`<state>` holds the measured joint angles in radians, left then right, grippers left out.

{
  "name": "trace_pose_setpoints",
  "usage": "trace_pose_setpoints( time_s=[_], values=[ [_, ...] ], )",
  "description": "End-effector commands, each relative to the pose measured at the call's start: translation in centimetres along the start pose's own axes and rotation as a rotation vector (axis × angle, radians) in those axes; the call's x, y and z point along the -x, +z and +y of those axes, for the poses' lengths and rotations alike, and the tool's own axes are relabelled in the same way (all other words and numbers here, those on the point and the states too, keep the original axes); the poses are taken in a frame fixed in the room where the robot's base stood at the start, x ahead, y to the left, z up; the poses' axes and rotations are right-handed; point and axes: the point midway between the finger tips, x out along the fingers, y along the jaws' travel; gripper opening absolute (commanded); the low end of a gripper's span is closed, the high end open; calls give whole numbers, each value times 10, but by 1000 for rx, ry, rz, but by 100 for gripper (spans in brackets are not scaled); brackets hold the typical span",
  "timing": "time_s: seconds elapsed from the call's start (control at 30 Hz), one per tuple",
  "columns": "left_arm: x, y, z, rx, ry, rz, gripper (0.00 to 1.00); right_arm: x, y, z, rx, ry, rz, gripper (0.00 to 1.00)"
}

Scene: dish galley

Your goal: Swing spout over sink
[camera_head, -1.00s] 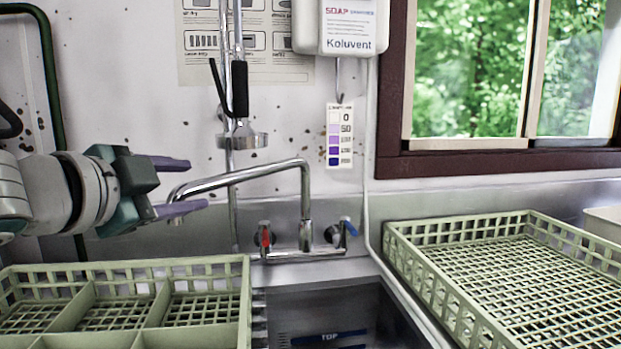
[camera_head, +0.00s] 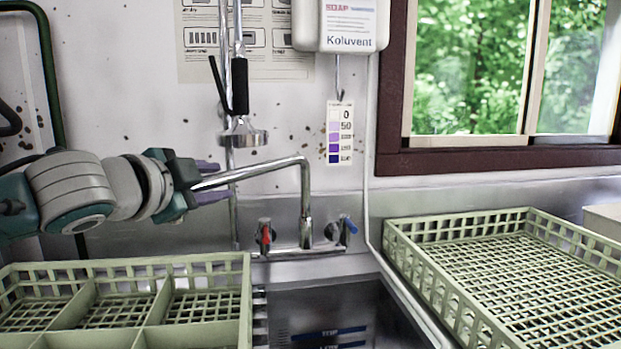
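The chrome spout (camera_head: 255,172) rises from the faucet behind the sink and bends over to the left. Its free end points toward my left gripper, above the back of the left rack rather than over the basin. The sink basin (camera_head: 330,300) is at the bottom middle. My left gripper (camera_head: 212,182) comes in from the left with its purple fingers apart, one above and one below the spout near its free end. I cannot tell whether a finger touches the spout. My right gripper is out of view.
A green divided rack (camera_head: 165,268) stands left of the basin, and a green open rack (camera_head: 450,290) stands to its right. A hanging spray head (camera_head: 243,137) is just above the spout. Red and blue tap handles (camera_head: 264,234) flank the spout's base.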

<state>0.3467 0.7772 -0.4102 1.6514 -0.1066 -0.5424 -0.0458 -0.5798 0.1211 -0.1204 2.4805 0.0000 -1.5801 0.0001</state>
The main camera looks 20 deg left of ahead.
Motion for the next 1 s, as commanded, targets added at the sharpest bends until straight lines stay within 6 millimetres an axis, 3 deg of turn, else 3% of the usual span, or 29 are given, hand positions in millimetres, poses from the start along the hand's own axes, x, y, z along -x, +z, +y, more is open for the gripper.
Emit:
trace_pose_setpoints(
  time_s=[0.03, 0.37, 1.0],
  values=[
    [0, 0, 0, 0, 0, 0, 36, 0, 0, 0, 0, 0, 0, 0],
    [0, 0, 0, 0, 0, 0, 0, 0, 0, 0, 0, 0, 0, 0],
    [0, 0, 0, -1, 0, 0, 0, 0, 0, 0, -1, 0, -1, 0]
  ],
)
